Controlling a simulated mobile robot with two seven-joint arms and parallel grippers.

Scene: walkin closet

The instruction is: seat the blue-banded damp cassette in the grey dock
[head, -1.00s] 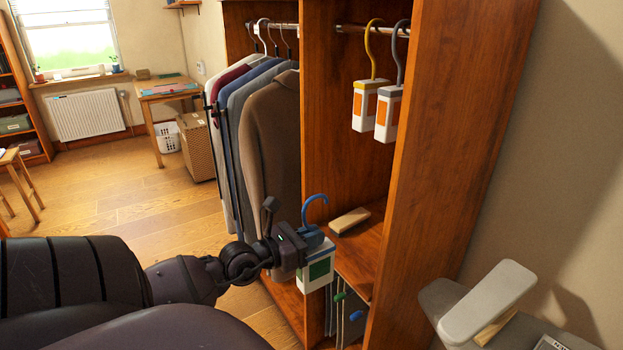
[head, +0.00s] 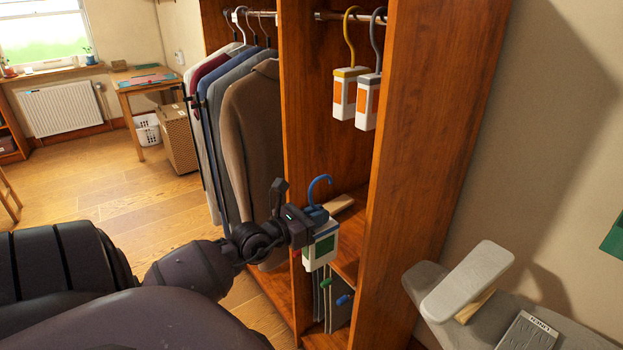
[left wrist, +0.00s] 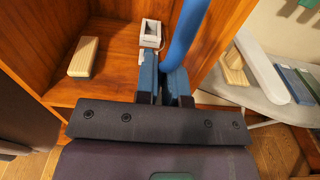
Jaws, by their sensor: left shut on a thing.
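The blue-banded cassette (head: 319,250) is white with a green front panel, a blue top and a blue hook (head: 322,184). My left gripper (head: 313,219) is shut on its blue top and holds it upright in front of the closet's right bay. In the left wrist view the blue hook (left wrist: 187,35) rises between me and the shelf; the cassette body is hidden. A small light-grey box with a recess (left wrist: 151,36) stands on the shelf beyond my fingers. It may be the grey dock, but I cannot tell for sure. My right gripper is out of view.
A wooden block (left wrist: 84,57) lies on the shelf. Two orange-panelled cassettes (head: 344,95) hang from the rail above. A wooden upright (head: 424,150) bounds the bay on the right; clothes (head: 250,130) hang left. A grey padded board (head: 468,280) stands at right.

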